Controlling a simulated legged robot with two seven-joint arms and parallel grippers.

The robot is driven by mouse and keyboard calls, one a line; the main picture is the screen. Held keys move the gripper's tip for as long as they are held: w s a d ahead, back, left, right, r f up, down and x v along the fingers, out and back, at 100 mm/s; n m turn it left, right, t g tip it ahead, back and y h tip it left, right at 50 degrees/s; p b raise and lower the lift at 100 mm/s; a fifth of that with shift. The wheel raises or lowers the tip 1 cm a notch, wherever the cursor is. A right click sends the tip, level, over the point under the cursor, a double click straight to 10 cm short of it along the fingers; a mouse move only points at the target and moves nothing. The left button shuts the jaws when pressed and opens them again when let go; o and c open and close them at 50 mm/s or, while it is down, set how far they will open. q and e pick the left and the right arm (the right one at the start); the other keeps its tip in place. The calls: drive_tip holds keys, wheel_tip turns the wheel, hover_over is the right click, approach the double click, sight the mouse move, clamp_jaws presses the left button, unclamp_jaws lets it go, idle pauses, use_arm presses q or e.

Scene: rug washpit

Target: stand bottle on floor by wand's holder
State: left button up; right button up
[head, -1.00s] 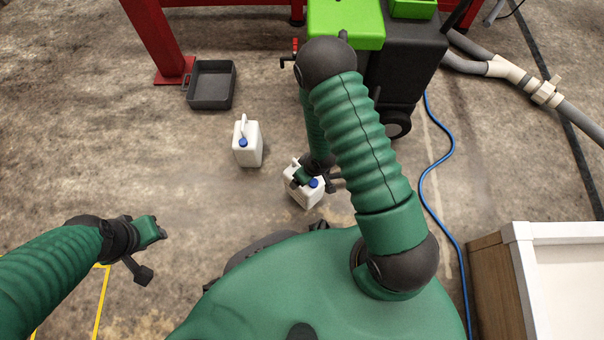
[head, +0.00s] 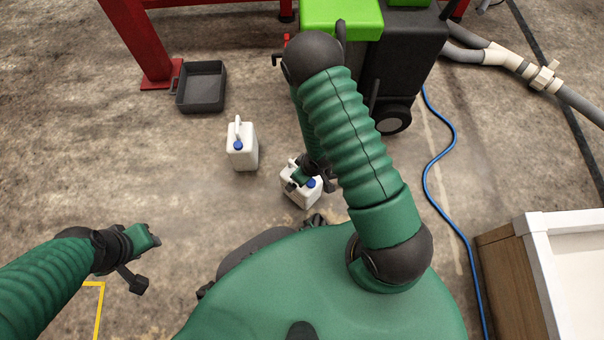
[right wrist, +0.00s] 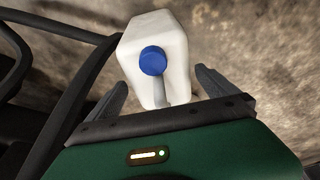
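A white bottle with a blue cap (head: 302,197) is in front of me, partly hidden by my right gripper (head: 309,177). In the right wrist view, the bottle (right wrist: 150,38) has its cap and handle towards the camera. My right gripper's fingers (right wrist: 161,88) are spread on either side of the handle, with gaps visible. I cannot tell whether the bottle rests flat on the floor. A second white bottle with a blue cap (head: 243,158) stands upright on the floor to the left. My left gripper (head: 148,262) is empty over the floor; its opening is unclear. I cannot identify the wand's holder.
A black tray (head: 202,108) lies by a red frame leg (head: 140,45). A green and black wheeled machine (head: 405,60) stands behind my right arm. A blue hose (head: 427,185) runs along the floor to its right. A white-topped cabinet (head: 530,240) is at right.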

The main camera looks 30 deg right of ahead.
drive_tip(key=shift+a+r, duration=0.1)
drive_tip(key=shift+r, duration=0.1)
wheel_tip(320, 180, up, 24)
drive_tip(key=f+m+h+p, duration=0.1)
drive_tip(key=p, duration=0.8)
drive_tip(key=s+a+r, duration=0.2)
drive_tip(key=r, duration=0.3)
drive_tip(key=s+a+r+m, duration=0.1)
drive_tip(key=s+a+r, duration=0.1)
drive_tip(key=r, duration=0.3)
drive_tip(key=shift+a+r+m+g, duration=0.25)
drive_tip(key=shift+a+m+g, duration=0.05)
